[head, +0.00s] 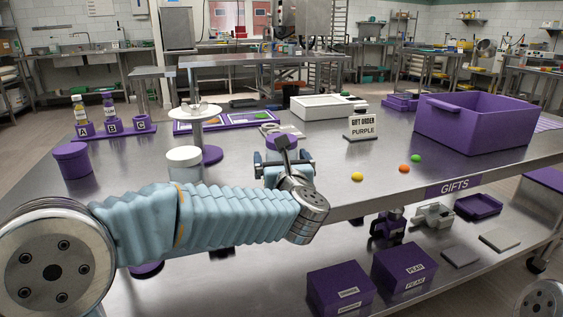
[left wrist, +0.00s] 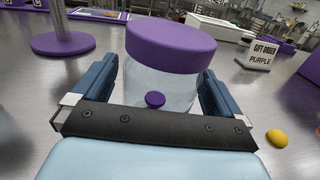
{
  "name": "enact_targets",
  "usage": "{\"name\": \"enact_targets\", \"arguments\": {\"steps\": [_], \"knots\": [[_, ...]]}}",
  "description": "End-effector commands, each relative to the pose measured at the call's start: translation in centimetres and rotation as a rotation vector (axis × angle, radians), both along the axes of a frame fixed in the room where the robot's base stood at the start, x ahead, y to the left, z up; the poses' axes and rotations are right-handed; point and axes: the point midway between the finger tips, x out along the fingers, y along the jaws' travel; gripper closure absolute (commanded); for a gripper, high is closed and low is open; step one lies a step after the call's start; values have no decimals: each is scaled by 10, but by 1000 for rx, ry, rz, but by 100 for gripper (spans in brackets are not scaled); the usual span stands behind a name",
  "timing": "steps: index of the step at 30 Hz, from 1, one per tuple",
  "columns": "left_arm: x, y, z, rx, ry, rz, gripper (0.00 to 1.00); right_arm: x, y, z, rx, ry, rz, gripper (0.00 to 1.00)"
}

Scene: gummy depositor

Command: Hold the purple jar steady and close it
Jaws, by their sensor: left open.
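The purple jar (left wrist: 160,88) has a clear body, a wide purple lid (left wrist: 172,45) and a small purple round mark on its front. In the left wrist view it stands upright between the two fingers of my left gripper (left wrist: 155,98). The fingers are open, one on each side of the jar; contact cannot be made out. The lid sits on top of the body; whether it is tight cannot be told. In the head view my left gripper (head: 282,162) is over the table's front part, and my arm hides much around it. My right gripper is not in view.
A purple canister (head: 72,160) and a white-lidded jar (head: 185,156) stand left. A round white stand (head: 197,117) is behind. A sign (head: 362,128), loose candies (head: 404,168) and a purple bin (head: 470,130) are right.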

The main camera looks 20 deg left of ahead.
Motion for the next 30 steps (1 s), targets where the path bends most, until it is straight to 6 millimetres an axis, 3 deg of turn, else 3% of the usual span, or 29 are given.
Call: {"name": "enact_targets", "arguments": {"steps": [4, 14, 24, 26, 30], "knots": [[12, 5, 0, 1, 0, 0, 0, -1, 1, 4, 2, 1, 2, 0], [13, 6, 0, 0, 0, -1, 0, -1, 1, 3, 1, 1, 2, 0], [12, 5, 0, 0, 0, -1, 49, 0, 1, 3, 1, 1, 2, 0], [12, 5, 0, 0, -1, -1, 56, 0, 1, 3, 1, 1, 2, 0], [12, 5, 0, 0, -1, -1, 56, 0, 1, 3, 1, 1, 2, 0]]}}
